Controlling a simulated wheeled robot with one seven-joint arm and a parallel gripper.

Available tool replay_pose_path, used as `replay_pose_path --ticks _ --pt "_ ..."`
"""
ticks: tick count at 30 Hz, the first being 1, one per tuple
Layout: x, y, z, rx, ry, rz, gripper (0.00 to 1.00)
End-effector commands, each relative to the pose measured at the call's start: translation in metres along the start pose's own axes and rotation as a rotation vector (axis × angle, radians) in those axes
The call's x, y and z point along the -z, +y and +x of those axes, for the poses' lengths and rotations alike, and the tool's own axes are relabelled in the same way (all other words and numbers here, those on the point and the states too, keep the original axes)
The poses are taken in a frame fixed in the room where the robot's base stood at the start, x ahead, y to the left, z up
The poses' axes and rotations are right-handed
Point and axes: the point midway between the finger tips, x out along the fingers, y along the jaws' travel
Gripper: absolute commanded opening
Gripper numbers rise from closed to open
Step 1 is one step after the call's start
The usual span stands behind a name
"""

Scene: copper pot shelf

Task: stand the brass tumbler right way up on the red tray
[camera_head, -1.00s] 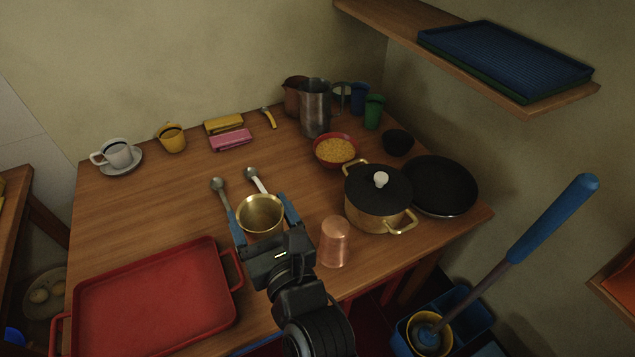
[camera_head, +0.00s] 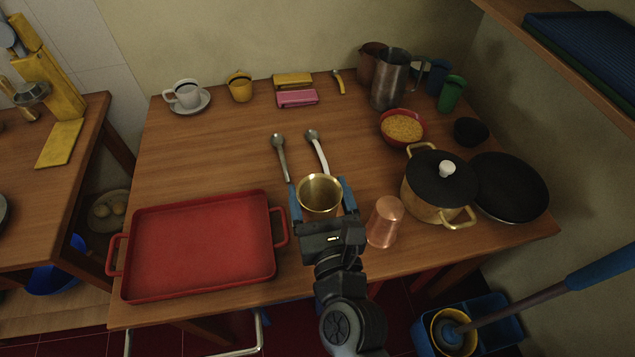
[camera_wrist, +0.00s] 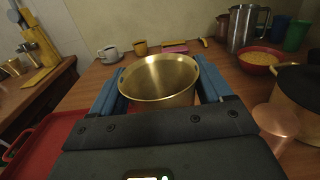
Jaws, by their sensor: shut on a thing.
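The brass tumbler (camera_head: 320,193) is upright, its open mouth facing up, between the blue fingers of my gripper (camera_head: 323,200). My gripper is shut on it. In the wrist view the brass tumbler (camera_wrist: 160,80) shows its empty inside and rim between both fingers. I cannot tell whether its base touches the table. The red tray (camera_head: 205,245) lies flat and empty on the table, to the left of my gripper. Its edge also shows in the wrist view (camera_wrist: 45,150) at the lower left.
A copper tumbler (camera_head: 385,222) stands mouth down just right of my gripper. A lidded pot (camera_head: 437,190) and a black pan (camera_head: 510,187) are farther right. Two spoons, one a steel spoon (camera_head: 279,155), lie behind the tumbler. The table's left middle is clear.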

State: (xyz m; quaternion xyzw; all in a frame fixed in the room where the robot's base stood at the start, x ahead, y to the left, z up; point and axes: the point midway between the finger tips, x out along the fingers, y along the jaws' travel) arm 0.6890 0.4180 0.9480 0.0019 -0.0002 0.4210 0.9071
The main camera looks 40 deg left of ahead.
Motion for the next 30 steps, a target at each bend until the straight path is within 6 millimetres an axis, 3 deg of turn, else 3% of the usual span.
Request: replay_pose_path --ticks 18,30 --pt "0.007 -0.003 -0.006 0.008 0.002 -0.004 0.41" --pt "0.037 -0.003 -0.006 0.008 0.002 -0.003 0.41"
